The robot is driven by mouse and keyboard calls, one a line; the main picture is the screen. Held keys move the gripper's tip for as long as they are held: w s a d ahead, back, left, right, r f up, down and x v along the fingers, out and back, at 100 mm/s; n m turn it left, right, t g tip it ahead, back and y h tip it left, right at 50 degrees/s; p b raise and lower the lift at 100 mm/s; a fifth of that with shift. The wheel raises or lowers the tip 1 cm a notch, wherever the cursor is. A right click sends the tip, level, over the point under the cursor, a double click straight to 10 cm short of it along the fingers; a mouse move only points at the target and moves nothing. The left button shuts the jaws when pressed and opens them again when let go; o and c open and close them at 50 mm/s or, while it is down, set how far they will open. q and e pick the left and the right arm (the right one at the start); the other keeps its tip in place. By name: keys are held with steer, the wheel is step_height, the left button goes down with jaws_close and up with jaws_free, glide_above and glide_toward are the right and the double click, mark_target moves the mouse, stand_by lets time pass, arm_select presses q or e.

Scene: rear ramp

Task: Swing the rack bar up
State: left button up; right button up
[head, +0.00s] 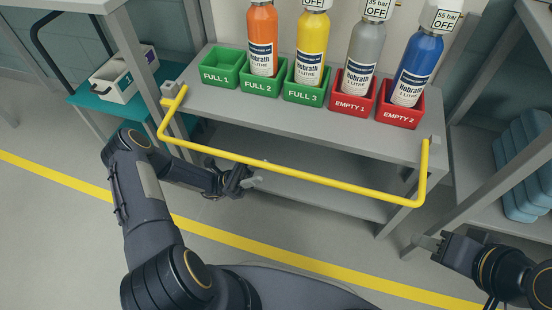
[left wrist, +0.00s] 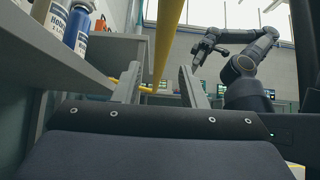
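The yellow rack bar (head: 290,176) hangs low across the front of the grey rack, its bent ends meeting the rack at left and right. My left gripper (head: 252,183) is just below the bar's left-middle part in the head view. In the left wrist view its two fingers (left wrist: 162,88) stand apart with nothing held. The bar (left wrist: 166,40) runs up the picture in line with the gap between them; I cannot tell how close it is. My right gripper (head: 430,243) is below the bar's right end, apart from it; its finger opening is unclear.
The rack top (head: 215,102) carries green bins (head: 222,72) and red bins (head: 398,112); several gas bottles stand in them. A side table with a white box (head: 122,80) is at left. Another shelf with blue items (head: 525,165) is at right. A yellow floor line (head: 60,176) crosses open floor.

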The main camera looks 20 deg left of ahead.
mark_target(273, 166)
arm_select(q)
steer(key=x, duration=0.6)
steer(key=shift+d+r, duration=0.2)
jaws_close()
